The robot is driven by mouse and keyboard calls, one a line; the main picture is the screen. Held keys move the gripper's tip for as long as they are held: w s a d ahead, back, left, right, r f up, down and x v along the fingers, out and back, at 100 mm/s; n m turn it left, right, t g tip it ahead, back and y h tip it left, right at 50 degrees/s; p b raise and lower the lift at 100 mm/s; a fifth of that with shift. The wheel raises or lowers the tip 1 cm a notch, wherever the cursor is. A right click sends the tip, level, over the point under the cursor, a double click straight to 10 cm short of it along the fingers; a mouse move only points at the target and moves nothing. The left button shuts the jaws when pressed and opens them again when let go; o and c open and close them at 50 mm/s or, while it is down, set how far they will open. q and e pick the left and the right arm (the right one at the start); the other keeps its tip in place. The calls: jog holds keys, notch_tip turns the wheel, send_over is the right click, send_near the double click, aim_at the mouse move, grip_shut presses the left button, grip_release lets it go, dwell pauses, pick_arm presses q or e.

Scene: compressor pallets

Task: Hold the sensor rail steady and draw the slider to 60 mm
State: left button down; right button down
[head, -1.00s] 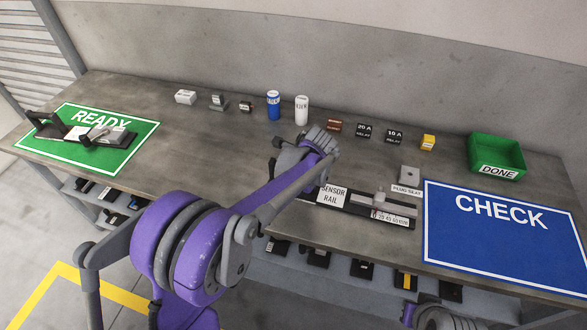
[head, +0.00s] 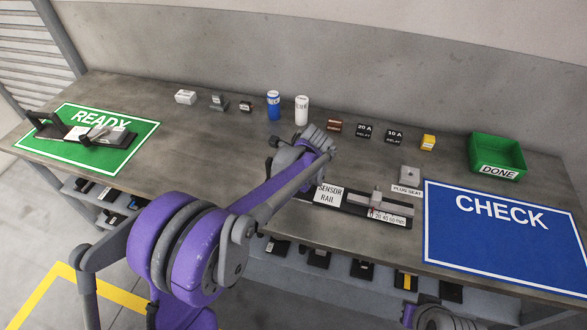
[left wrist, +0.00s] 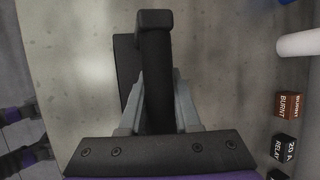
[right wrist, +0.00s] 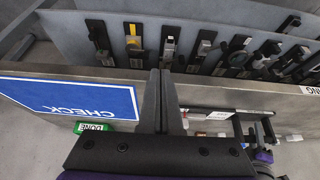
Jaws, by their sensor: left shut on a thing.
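The sensor rail (head: 345,204) lies along the table's front edge, its left part hidden by my arm. Its grey slider (head: 378,198) stands near the left end of the white scale (head: 390,216), by a red mark; the exact reading is too small to tell. My left gripper (left wrist: 158,112) is shut on a black upright handle (left wrist: 155,60), which seems to belong to the rail; in the head view my arm mostly hides this grip. My right gripper (right wrist: 161,100) looks shut and empty, apart from the rail, which shows beyond it in the right wrist view (right wrist: 215,114).
The blue CHECK mat (head: 505,245) lies right of the rail, with the plug seat (head: 409,174) behind. A green DONE bin (head: 496,155), relays and bottles stand farther back. A READY mat (head: 60,150) holds another device at left. A shelf with several parts runs below.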

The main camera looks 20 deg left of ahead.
dwell(0.4)
jog(key=c, duration=0.9)
grip_release()
jog(key=shift+o, duration=1.2)
jog(key=shift+w+r, duration=0.25)
jog(key=shift+o, duration=0.7)
jog(key=w+a+r+g, duration=0.1)
jog(key=w+r, duration=0.4)
jog(key=w, duration=0.2)
jog(key=shift+w+a+r, duration=0.25)
jog(key=shift+w+a, duration=0.1)
jog(key=shift+w, duration=0.05)
jog(key=g, duration=0.4)
send_near(377, 196)
notch_tip(377, 196, down, 10)
jog(key=shift+w+f, duration=0.1)
jog(key=shift+w, duration=0.05)
